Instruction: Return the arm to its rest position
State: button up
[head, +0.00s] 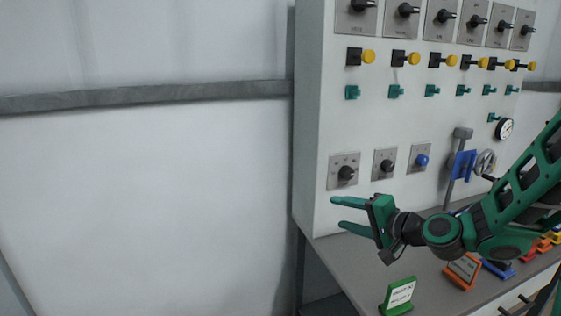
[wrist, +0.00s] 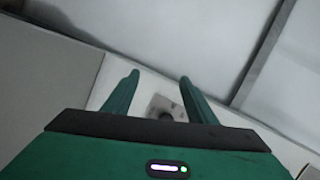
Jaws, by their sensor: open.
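My gripper (head: 338,213) is green and shows in the head view, in front of the lower left of a white control panel (head: 312,130). Its two fingers point left, spread apart with nothing between them. My arm reaches in from the right edge. In the wrist view my gripper (wrist: 158,85) also shows open and empty. Beyond its fingers in that view are the pale panel face and a grey plate with a dark knob (wrist: 166,114), partly hidden by the gripper body.
A grey bench top (head: 350,262) lies below the panel, with a green sign holder (head: 398,296) and an orange one (head: 462,271). A blue bracket with a grey hammer-like tool (head: 462,165) is on the panel. Knobs and yellow buttons (head: 368,57) line the panel.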

jog(key=s+d+f+g+h, duration=0.1)
jog(key=s+d+g+h, duration=0.1)
jog(key=s+d+g, duration=0.2)
jog(key=s+d+f+n+g+h, duration=0.1)
jog(key=s+d+g+h, duration=0.2)
jog(key=s+d, duration=0.8)
jog(key=s+d+f+n+g+h, duration=0.1)
jog(key=s+d+g+h, duration=0.2)
jog(key=s, duration=1.7)
jog(key=d+g, duration=0.2)
jog(key=d, duration=0.2)
jog(key=shift+d+f, duration=0.2)
jog(key=shift+f, duration=0.2)
jog(key=shift+w+f, duration=0.25)
jog(key=shift+w, duration=0.4)
